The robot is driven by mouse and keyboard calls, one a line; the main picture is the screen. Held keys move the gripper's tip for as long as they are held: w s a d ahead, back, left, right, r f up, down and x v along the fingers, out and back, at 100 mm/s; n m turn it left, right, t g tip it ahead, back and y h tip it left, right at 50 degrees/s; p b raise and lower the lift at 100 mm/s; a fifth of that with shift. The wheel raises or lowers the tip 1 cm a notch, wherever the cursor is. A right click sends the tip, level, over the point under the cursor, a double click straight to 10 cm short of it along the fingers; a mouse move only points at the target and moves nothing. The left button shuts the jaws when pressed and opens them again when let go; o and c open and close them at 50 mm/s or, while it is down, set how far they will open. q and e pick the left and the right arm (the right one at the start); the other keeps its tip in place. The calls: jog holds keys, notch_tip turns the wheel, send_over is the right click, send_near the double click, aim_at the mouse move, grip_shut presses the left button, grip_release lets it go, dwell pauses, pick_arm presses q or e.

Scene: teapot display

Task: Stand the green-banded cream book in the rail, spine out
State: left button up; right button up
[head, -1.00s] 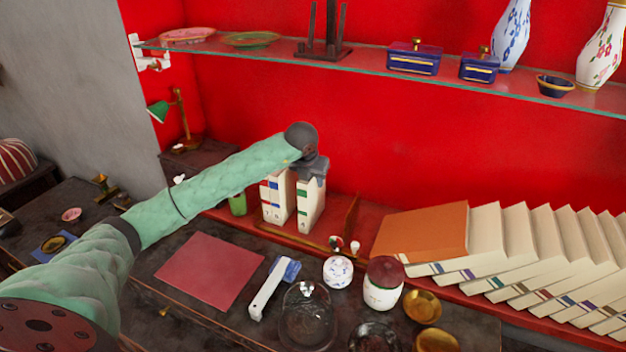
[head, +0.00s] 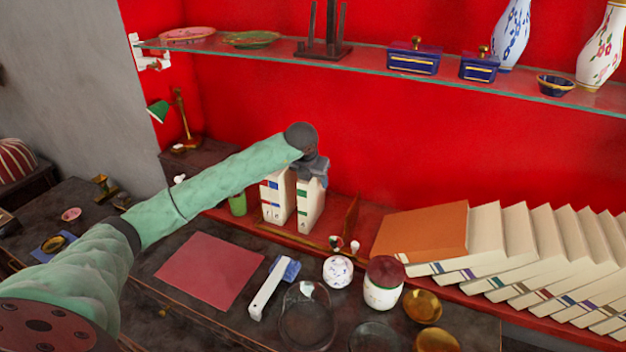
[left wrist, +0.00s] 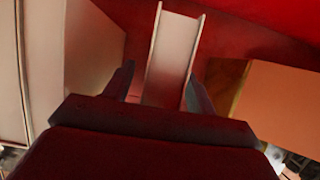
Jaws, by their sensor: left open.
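The green-banded cream book (head: 309,208) stands upright in the brass rail (head: 297,240) on the red shelf, its banded spine facing out toward me. A gap separates it from the other cream books (head: 275,203) on its left. My left gripper (head: 313,172) is over its top, pointing down, and hides its upper part. In the left wrist view the book (left wrist: 173,55) shows between the two open fingers (left wrist: 160,90), with a visible gap at least on the left side. My right gripper is not in view.
The rail's upright end plate (head: 351,215) stands right of the book. An orange book (head: 425,230) and a leaning row of cream books (head: 545,245) lie further right. A glass shelf (head: 370,69) with vases and boxes runs above. Jars and bowls crowd the front table.

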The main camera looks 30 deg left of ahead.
pick_arm(q)
jog(key=shift+p+v, duration=0.65)
jog(key=shift+v, duration=3.3)
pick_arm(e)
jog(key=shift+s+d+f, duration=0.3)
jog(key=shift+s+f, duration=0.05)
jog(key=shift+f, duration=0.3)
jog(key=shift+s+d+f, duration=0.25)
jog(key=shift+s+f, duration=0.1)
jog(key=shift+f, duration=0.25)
